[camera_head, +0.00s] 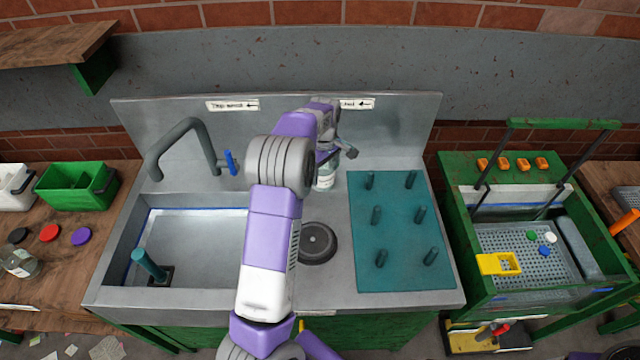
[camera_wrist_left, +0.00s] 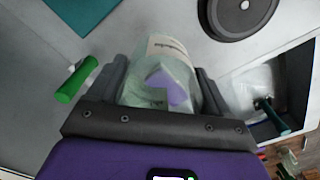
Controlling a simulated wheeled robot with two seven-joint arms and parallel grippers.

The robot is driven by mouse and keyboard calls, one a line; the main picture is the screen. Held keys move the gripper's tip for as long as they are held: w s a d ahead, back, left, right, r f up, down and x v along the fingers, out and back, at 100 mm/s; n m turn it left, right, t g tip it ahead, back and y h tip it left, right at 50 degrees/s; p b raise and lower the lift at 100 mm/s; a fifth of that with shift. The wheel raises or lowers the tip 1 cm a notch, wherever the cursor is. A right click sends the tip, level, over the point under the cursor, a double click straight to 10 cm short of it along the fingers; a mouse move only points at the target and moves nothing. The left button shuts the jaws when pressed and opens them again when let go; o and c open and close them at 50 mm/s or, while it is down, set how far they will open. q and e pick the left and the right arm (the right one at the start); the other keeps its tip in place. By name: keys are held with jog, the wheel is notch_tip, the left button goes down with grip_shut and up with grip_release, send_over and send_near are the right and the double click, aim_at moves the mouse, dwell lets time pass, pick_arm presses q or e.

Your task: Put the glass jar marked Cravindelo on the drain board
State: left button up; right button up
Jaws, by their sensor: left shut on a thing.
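My left gripper (camera_head: 328,156) is shut on a glass jar (camera_head: 326,177) at the back of the steel sink unit, behind the round black disc. In the left wrist view the jar (camera_wrist_left: 160,93) sits between the two dark fingers; it is pale, clear glass with a white label whose print is too small to read surely. In the head view my arm partly covers the jar. I cannot tell whether its base touches the steel. The teal drain board (camera_head: 390,270) with several upright pegs lies just right of the jar, and its pegs hold nothing. My right gripper is not in view.
A sink basin (camera_head: 190,222) with a grey tap (camera_head: 183,135) is at left. A round black disc (camera_head: 317,243) lies between basin and board. Another jar (camera_head: 20,263) and coloured lids stand on the left bench. A green washer stand (camera_head: 480,180) is at right.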

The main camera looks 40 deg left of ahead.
aim_at(322, 180)
pick_arm(q)
jog(key=f, duration=0.4)
jog(key=shift+s+a+f, duration=0.15)
jog(key=shift+s+f, duration=0.05)
jog(key=shift+f, duration=0.1)
jog(key=shift+w+f+b, duration=0.1)
jog(key=shift+f+b, duration=0.35)
jog(key=shift+f, duration=2.1)
jog(key=shift+f, duration=0.1)
jog(key=o, duration=1.1)
notch_tip(322, 180, up, 12)
jog(key=shift+r+p, duration=0.15)
jog(key=shift+p, duration=0.45)
